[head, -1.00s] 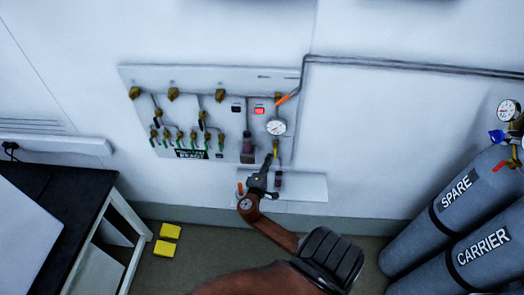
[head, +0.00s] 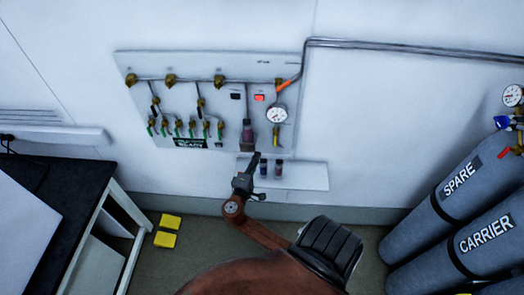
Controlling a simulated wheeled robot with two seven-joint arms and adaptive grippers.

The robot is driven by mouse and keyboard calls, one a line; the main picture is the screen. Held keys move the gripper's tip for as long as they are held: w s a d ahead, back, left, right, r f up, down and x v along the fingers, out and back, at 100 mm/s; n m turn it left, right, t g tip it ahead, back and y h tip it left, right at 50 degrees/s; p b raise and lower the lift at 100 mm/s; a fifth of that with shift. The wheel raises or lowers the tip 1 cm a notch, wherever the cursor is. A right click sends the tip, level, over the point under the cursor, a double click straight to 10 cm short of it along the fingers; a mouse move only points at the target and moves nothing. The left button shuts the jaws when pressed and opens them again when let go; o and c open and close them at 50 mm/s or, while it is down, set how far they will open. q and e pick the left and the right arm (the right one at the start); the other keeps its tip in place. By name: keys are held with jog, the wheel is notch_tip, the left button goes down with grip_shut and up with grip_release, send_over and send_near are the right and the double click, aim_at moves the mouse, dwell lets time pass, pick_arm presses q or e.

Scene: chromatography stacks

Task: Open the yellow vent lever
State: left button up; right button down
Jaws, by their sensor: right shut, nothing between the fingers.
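The yellow vent lever (head: 276,136) hangs straight down below a round white gauge (head: 276,115), at the right of the wall panel (head: 240,69). My right gripper (head: 256,157) comes up from below. Its fingers are shut and empty, pointing up at the panel's lower edge. In the picture the fingertips are just left of and below the lever, with a gap between them. How far the fingers are from the wall is hard to tell. My left gripper is not in view.
A small white shelf (head: 308,176) with two vials (head: 278,169) sits below the panel, partly behind my gripper. Grey cylinders (head: 462,190) stand at the right. A dark-topped bench (head: 70,195) is at the left. Yellow blocks (head: 168,230) lie on the floor.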

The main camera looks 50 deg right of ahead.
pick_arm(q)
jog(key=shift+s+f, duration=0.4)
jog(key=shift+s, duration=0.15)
pick_arm(e)
jog(key=v, duration=0.3)
jog(key=shift+a, duration=0.45)
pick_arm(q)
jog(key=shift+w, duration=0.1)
pick_arm(e)
jog(key=shift+f, duration=0.1)
